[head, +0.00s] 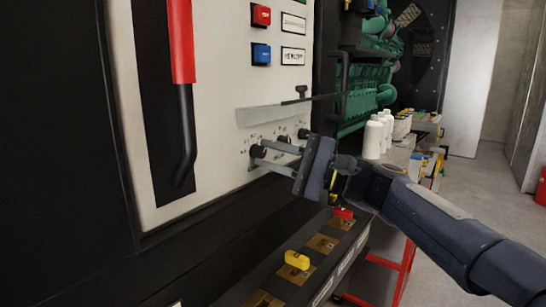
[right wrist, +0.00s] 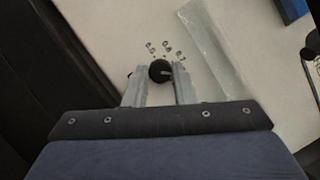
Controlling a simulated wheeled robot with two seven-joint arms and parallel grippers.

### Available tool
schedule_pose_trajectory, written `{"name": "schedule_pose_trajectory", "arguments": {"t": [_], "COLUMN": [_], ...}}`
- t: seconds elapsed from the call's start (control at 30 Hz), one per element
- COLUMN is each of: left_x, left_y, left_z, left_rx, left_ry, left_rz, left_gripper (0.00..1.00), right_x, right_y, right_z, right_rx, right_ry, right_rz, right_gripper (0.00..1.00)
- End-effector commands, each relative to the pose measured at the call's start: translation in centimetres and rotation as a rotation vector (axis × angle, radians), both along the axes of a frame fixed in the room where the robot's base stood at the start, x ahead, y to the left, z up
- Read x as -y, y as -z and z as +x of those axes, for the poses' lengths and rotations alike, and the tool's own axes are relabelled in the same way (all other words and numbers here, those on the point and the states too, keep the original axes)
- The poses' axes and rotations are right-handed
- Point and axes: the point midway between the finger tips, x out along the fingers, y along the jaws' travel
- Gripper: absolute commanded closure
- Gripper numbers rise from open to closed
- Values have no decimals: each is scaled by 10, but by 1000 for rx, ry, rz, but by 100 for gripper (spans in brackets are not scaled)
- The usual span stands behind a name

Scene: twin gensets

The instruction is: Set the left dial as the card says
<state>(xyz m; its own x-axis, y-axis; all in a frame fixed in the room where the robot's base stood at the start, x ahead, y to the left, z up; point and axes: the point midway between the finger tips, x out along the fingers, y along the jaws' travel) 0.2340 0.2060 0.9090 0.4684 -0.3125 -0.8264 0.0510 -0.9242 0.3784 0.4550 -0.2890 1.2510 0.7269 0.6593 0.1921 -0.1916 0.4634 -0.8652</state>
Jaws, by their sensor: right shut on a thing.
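The left dial (head: 257,151) is a small black knob, the leftmost of a row low on the white panel (head: 215,100). My right gripper (head: 259,153) is shut on it, one finger on each side. My left gripper is not in view.
A grey translucent strip (head: 262,114) sits just above the dials. A red lever sleeve (head: 181,40) is at upper left, with red (head: 261,15) and blue (head: 261,54) blocks on the panel. Below is a ledge with a yellow handle (head: 297,260). White bottles (head: 373,138) stand behind.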

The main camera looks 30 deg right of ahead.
Motion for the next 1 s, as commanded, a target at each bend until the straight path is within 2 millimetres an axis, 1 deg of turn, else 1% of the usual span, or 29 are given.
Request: {"name": "schedule_pose_trajectory", "arguments": {"t": [0.27, 0.3, 0.43, 0.67, 0.77, 0.87, 1.0], "left_x": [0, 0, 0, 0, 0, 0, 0], "left_y": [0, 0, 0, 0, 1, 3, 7], "left_z": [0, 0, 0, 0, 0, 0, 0], "left_rx": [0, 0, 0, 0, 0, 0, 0], "left_ry": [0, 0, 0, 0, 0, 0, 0], "left_rz": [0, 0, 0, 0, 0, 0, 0], "left_gripper": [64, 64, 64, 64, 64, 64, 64], "right_x": [0, 0, 0, 0, 3, 12, 28], "right_y": [1, 1, 1, 0, 1, 4, 9], "right_z": [0, 0, 0, 0, -3, -12, -30], "right_rx": [-2, -2, 0, 0, 0, 1, 1], "right_ry": [1, 1, 1, 1, 2, 4, 5], "right_rz": [-1, -2, -2, -2, -2, -2, -2], "right_gripper": [99, 71, 55, 55, 55, 55, 55]}}
